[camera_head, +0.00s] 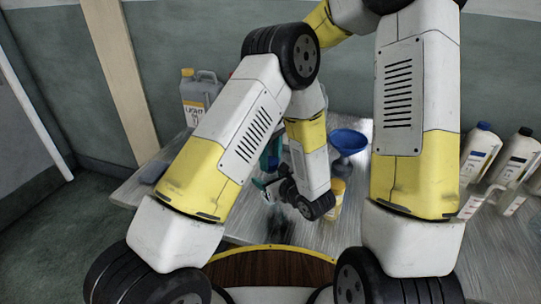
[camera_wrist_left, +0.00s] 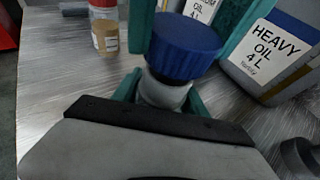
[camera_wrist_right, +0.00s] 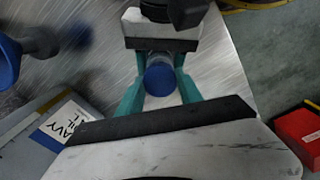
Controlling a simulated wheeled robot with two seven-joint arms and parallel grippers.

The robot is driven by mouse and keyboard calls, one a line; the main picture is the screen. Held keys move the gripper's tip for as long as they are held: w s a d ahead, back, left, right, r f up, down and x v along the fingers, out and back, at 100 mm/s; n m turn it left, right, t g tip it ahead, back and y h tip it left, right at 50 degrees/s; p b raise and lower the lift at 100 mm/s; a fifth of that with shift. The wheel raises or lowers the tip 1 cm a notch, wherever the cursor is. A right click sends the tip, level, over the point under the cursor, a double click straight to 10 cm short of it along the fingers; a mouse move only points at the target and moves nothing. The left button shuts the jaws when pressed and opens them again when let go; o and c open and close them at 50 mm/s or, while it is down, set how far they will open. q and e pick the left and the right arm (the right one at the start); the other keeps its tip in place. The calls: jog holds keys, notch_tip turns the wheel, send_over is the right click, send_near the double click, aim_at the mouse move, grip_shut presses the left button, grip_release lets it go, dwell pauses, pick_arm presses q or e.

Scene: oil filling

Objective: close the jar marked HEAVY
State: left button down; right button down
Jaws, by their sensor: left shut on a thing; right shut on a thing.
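The jar marked HEAVY (camera_wrist_left: 268,60) is a grey-blue jug with a white label at the right of the left wrist view. It also shows at lower left in the right wrist view (camera_wrist_right: 45,140); its mouth is not visible in either. A blue ribbed cap (camera_wrist_left: 185,45) with a grey lower part is between the teal fingers of both grippers, beside the jug and apart from it. My left gripper (camera_wrist_left: 165,95) is shut on the cap. My right gripper (camera_wrist_right: 158,95) is shut on it from the opposite side. My arms hide most of this in the head view.
A blue funnel (camera_head: 348,140) stands near a yellow container (camera_head: 337,188). A grey jug marked LIGHT (camera_head: 195,95) stands at the back left. White bottles (camera_head: 481,150) stand at the right. Another labelled jug (camera_wrist_left: 200,8) and a red-lidded jar (camera_wrist_left: 105,28) are near the left gripper.

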dwell(0.4)
jog(key=shift+f, duration=0.85)
jog(key=shift+f, duration=0.55)
jog(key=c, duration=0.8)
grip_release()
jog(key=shift+r, duration=2.25)
